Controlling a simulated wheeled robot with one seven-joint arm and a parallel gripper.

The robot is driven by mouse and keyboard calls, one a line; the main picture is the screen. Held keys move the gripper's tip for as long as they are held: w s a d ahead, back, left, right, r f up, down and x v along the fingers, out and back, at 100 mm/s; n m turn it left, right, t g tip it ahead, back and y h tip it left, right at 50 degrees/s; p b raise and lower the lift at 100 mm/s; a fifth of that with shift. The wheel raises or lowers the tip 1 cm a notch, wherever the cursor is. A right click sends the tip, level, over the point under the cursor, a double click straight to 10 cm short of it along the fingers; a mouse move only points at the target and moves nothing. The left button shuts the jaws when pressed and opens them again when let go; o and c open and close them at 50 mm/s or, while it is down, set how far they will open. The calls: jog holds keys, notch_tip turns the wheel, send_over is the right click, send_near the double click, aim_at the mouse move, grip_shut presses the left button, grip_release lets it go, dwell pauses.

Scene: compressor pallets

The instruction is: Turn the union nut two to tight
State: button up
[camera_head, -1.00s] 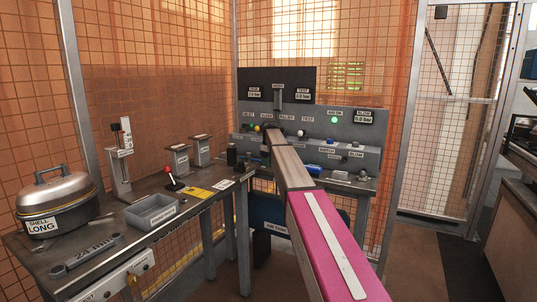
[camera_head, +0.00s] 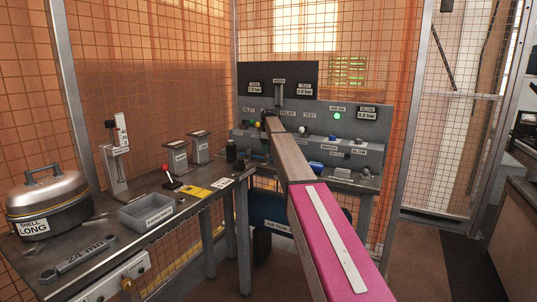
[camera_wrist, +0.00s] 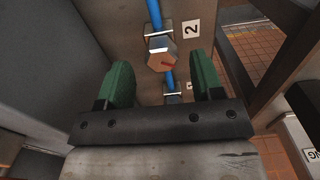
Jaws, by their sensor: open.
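Union nut two, a hexagonal copper-coloured nut with a red mark (camera_wrist: 161,61), shows in the wrist view on a blue pipe (camera_wrist: 155,14), beside a white label "2" (camera_wrist: 190,29). My gripper (camera_wrist: 161,82) is open, with a green pad on each side.
A grey panel bench (camera_head: 367,130) with a green light stands ahead. A workbench (camera_head: 125,225) on the left holds a domed shell (camera_head: 47,205), a grey bin (camera_head: 152,212) and a spanner (camera_head: 78,260). A second metal fitting (camera_wrist: 172,92) sits below the nut. Mesh walls enclose the corner.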

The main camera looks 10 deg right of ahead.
jog(key=shift+f, duration=1.45)
jog(key=c, duration=0.9)
jog(key=shift+c, duration=0.2)
jog(key=shift+m, duration=0.3)
jog(key=m, duration=0.4)
jog(key=shift+s+a+m, duration=0.1)
jog(key=shift+s+m, duration=0.05)
jog(key=shift+m, duration=0.15)
jog(key=m, duration=0.5)
jog(key=shift+a, duration=0.15)
jog(key=shift+m, duration=0.3)
